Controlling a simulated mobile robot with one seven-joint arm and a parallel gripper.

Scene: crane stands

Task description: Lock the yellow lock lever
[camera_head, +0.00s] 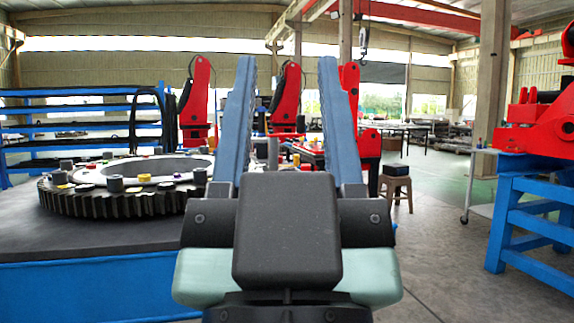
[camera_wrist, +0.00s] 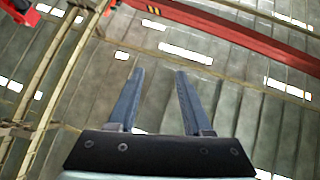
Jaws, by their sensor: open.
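My gripper (camera_head: 287,62) stands in the middle of the head view, with its two long blue fingers apart and nothing between them. In the wrist view its fingers (camera_wrist: 159,71) also stand apart, against the hall ceiling. I cannot make out a yellow lock lever for certain in either view.
The gear ring (camera_head: 120,205) lies on a dark-topped blue platform (camera_head: 90,285) at left. A blue rack (camera_head: 60,117) and red crane parts (camera_head: 195,100) stand behind. A blue stand (camera_head: 530,215) bears red machinery (camera_head: 540,125) at right. A stool (camera_head: 396,190) stands behind open floor (camera_head: 445,240).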

